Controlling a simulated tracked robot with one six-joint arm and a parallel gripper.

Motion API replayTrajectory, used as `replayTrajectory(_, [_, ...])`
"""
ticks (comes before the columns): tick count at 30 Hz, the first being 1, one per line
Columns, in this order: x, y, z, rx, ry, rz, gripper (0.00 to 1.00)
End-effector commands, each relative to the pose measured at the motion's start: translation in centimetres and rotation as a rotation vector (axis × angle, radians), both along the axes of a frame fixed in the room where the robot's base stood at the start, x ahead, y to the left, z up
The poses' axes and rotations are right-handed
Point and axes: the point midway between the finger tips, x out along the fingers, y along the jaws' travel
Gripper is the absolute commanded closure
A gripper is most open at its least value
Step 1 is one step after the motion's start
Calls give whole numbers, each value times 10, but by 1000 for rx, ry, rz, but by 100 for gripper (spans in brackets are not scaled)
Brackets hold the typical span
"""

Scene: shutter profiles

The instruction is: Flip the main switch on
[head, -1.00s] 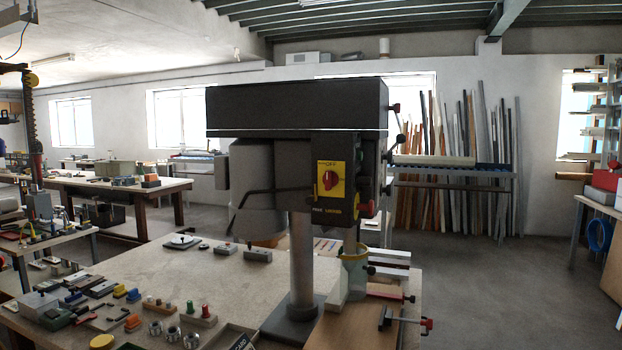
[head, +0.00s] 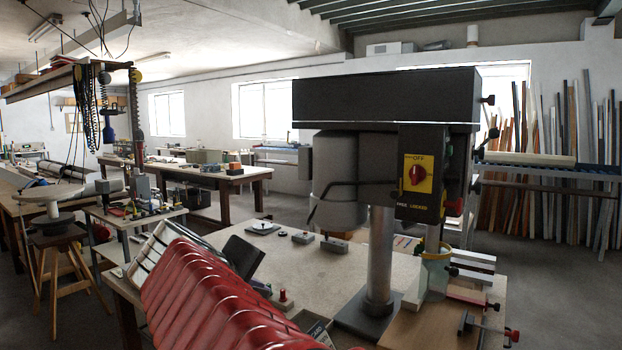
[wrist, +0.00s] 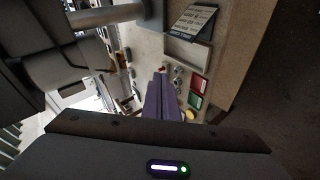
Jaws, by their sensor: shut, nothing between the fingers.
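The main switch (head: 418,175) is a red rotary knob on a yellow plate with "OFF" printed at its top. It sits on the front of the dark drill press (head: 385,105) in the head view. The exact turn of the knob is too small to tell. My gripper (wrist: 162,76) shows in the wrist view as two purple fingers, shut together with nothing between them. They point over the bench top, apart from the switch. The switch does not show in the wrist view. My red ribbed arm fills the lower left of the head view.
The bench (head: 300,257) carries small blocks and fixtures. In the wrist view a tray (wrist: 188,53) and a green box (wrist: 195,100) lie on it. The steel column (head: 380,260) and a clamp (head: 487,328) stand below the switch. The air in front of the switch is clear.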

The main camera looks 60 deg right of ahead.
Motion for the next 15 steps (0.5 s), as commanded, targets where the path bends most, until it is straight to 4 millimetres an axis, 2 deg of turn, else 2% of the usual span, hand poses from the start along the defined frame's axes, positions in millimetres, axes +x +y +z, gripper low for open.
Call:
replayTrajectory(1, [-7,-26,17,-58,29,-42,100])
replayTrajectory(3, [-18,-59,42,-143,71,-94,100])
replayTrajectory(9, [-59,-141,116,-375,212,-246,100])
replayTrajectory(12, [-80,-172,150,-476,284,-314,100])
replayTrajectory(15, [-97,-192,176,-549,341,-365,100])
